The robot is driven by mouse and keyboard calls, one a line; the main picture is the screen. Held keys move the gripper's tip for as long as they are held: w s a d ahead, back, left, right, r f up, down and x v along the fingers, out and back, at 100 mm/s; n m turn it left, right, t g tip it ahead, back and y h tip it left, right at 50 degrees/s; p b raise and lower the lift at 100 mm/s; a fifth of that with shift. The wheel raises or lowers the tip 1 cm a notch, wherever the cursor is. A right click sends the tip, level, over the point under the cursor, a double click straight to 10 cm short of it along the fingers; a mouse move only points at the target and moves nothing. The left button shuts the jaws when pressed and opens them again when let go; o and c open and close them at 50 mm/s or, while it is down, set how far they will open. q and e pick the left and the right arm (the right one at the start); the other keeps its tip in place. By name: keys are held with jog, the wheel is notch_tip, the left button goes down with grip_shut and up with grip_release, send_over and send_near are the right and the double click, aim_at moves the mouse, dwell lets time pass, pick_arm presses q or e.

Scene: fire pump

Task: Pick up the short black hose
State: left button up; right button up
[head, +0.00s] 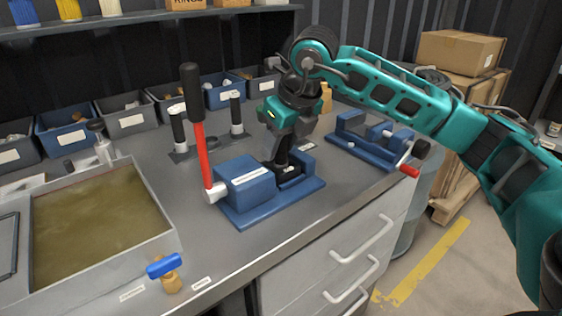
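My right gripper (281,163) points down over the right part of a blue pump-like block (247,183) in the middle of the bench. Its dark fingers reach to a black and metal part there. I cannot tell whether they touch it or whether they are open or shut. I cannot clearly pick out a short black hose. Two upright black cylinders with white sections, a left one (177,128) and a right one (236,112), stand on a dark plate behind the block. My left gripper is not in view.
A red lever with a black grip (194,95) rises from the block's left side. A tank of murky liquid (100,222) fills the left of the bench. A blue-handled brass valve (168,272) lies in front. A second blue fixture (365,140) stands right. Labelled bins line the back.

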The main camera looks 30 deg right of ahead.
jog(key=shift+w+f, duration=0.1)
jog(key=shift+f, duration=0.1)
jog(key=c, duration=0.7)
grip_shut()
jog(key=shift+r, duration=0.15)
